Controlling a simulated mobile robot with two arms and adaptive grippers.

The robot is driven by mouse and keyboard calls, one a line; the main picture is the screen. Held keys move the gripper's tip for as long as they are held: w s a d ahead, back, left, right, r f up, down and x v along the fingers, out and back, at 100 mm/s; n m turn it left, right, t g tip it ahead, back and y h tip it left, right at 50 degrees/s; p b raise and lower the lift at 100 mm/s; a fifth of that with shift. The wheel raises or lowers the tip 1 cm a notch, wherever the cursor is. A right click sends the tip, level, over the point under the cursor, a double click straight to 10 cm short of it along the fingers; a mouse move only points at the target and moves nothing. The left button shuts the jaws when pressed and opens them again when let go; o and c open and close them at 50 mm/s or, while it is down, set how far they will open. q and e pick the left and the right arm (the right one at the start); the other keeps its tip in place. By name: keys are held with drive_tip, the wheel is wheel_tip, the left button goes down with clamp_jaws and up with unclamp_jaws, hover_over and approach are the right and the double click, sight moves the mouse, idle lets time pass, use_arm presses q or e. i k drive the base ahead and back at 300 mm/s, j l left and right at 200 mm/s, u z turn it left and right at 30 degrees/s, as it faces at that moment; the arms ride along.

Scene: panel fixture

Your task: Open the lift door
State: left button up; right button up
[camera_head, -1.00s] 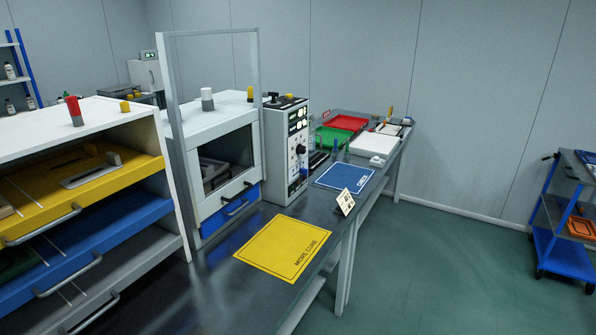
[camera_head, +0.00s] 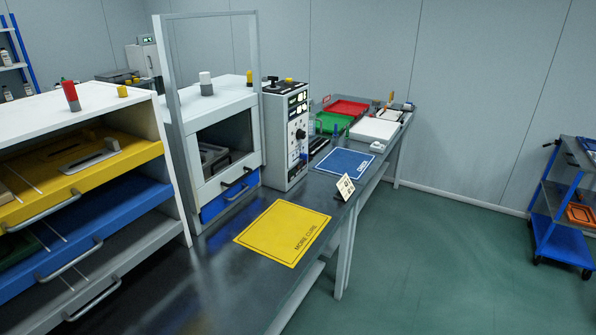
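A white box-shaped chamber (camera_head: 180,113) stands on the dark bench, left of centre. A tall grey guide frame (camera_head: 163,60) rises from its front above the roof. Its front has a rectangular opening or window with a white lower panel (camera_head: 212,187) and a dark handle (camera_head: 238,183) on it. Dark items show behind the opening; I cannot tell whether clear glass covers it. Neither of my grippers is in view.
An open cabinet (camera_head: 172,160) with yellow, blue and grey drawers stands close on the left. An instrument box (camera_head: 285,150) with knobs stands right of the chamber. A yellow mat (camera_head: 283,232) and a blue mat (camera_head: 343,163) lie on the bench. The floor at right is clear before a blue cart (camera_head: 560,245).

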sight(207, 190)
drive_tip(key=i+l+u, duration=0.45)
drive_tip(key=i+l, duration=0.15)
drive_tip(key=l, duration=0.15)
drive_tip(key=i+l+u, duration=0.25)
drive_tip(key=l, duration=0.15)
